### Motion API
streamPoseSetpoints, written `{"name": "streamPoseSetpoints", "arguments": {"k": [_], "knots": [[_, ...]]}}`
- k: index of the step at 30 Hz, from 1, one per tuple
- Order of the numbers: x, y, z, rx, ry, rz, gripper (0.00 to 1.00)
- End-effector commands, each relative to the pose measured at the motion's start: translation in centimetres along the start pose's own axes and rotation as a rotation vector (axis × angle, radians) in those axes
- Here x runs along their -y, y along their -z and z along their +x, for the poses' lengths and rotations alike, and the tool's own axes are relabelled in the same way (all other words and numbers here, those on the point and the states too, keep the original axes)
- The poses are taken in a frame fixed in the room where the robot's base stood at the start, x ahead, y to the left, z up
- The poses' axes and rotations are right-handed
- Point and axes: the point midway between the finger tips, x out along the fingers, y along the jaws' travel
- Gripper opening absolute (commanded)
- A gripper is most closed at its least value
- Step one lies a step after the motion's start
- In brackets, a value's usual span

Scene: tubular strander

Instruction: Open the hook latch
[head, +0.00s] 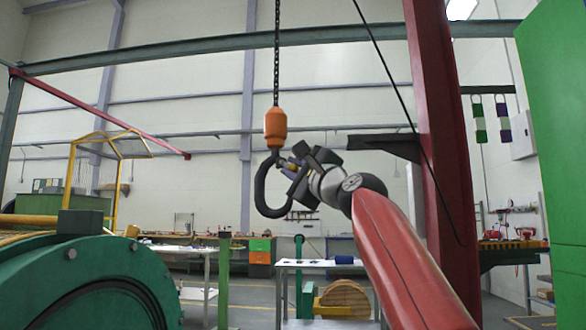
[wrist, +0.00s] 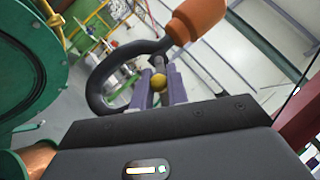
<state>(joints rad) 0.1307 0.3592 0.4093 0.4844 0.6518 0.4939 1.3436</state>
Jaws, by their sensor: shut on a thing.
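A large black hook (head: 266,186) hangs below an orange swivel block (head: 276,127) on a dark chain in the head view. The hook (wrist: 97,82) and the orange block (wrist: 196,18) also show in the wrist view. The hook latch (wrist: 158,66) is a grey bar with a yellow round knob (wrist: 158,82) at its end. My gripper (head: 290,165) is at the right side of the hook's opening. In the wrist view my gripper's purple fingers (wrist: 159,91) are shut on the latch at the knob. The fingers hide part of the latch.
A red steel column (head: 446,130) stands close to the right of my arm. A green machine drum (head: 85,285) fills the lower left. A work table (head: 318,264) is behind and below the hook. The space around the hook is open.

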Motion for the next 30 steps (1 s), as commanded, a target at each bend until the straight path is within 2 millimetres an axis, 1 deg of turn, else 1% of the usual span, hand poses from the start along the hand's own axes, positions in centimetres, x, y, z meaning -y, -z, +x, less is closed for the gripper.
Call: {"name": "streamPoseSetpoints", "arguments": {"k": [17, 18, 22, 30], "knots": [[0.08, -0.11, 0.02, 0.002, -0.016, -0.015, 0.0], [0.08, -0.1, 0.02, 0.002, -0.016, -0.015, 0.2], [0.08, -0.08, 0.02, 0.002, -0.016, -0.015, 0.37], [0.05, -0.02, -0.03, 0.001, -0.016, -0.015, 0.38]]}}
